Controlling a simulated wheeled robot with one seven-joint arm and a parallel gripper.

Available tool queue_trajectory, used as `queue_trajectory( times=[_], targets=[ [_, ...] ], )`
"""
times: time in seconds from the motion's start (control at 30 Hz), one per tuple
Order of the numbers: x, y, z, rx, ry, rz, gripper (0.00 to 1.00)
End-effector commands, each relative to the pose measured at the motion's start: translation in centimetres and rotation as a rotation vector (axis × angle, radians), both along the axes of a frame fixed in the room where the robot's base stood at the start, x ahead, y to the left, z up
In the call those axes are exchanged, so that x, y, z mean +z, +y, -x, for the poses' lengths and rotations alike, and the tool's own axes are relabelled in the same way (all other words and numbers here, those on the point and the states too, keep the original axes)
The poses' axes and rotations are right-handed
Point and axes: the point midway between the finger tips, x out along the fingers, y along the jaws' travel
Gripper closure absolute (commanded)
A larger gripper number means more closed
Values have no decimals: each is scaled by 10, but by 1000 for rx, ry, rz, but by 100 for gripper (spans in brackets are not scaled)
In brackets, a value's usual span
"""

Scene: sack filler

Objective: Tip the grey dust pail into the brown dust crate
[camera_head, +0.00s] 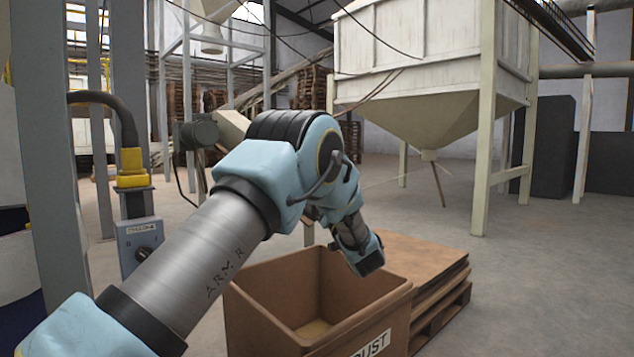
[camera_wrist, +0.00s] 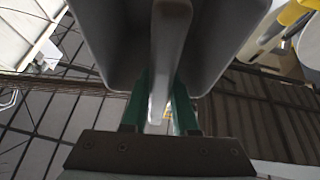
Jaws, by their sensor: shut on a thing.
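The brown dust crate (camera_head: 293,287) stands open-topped in front of me, with a partly visible "DUST" label on its outer wall. A little pale material shows on its floor. My wrist hangs over the crate's right rear part in the head view; the gripper's fingers cannot be made out there. In the wrist view, my gripper (camera_wrist: 160,108) has its green fingers shut on the grey handle of the dust pail (camera_wrist: 215,38). The pail fills the top middle of that view. I cannot see it in the head view, nor see its contents.
Wooden boards on a pallet (camera_head: 430,266) lie right behind the crate. A switch box (camera_head: 141,243) and grey post (camera_head: 58,160) stand close at left. A large pale hopper (camera_head: 430,90) on legs stands behind. The floor at right is clear.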

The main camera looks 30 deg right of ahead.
Motion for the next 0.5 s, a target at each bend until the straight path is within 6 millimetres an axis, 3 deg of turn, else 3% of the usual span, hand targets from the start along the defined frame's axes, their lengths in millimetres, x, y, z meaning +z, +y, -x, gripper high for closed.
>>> queue_trajectory(
  times=[0.03, 0.5],
  targets=[
    [11, 1, -3, 2, 26, 4, 100],
    [23, 3, -29, 2, 323, 22, 100]
  ],
)
